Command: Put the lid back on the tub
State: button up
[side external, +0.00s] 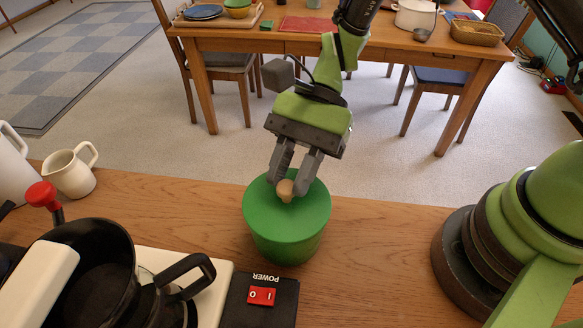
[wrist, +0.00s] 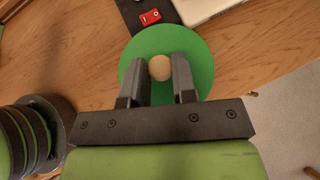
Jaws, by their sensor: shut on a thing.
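The green tub (side external: 287,247) stands upright on the wooden surface. The green lid (side external: 262,205), with a small wooden knob (side external: 286,188), is on top of the tub's opening, and I see no gap between them. My gripper (side external: 289,187) points down over the lid with its fingers shut on the knob. In the wrist view the lid (wrist: 200,60) is a round green disc and the knob (wrist: 160,68) sits between the two fingertips. The lid hides the tub's inside, and the tub's walls do not show in the wrist view.
A black power switch box with a red rocker (side external: 261,296) is just left of the tub, beside a black pot (side external: 95,265). A cream jug (side external: 71,173) stands farther left. The wood right of the tub is clear up to my base. A dining table (side external: 260,38) stands behind.

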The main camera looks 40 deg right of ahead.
jog(key=o, duration=1.5)
jog(key=shift+r, duration=3.5)
grip_shut()
jog(key=shift+f, duration=0.15)
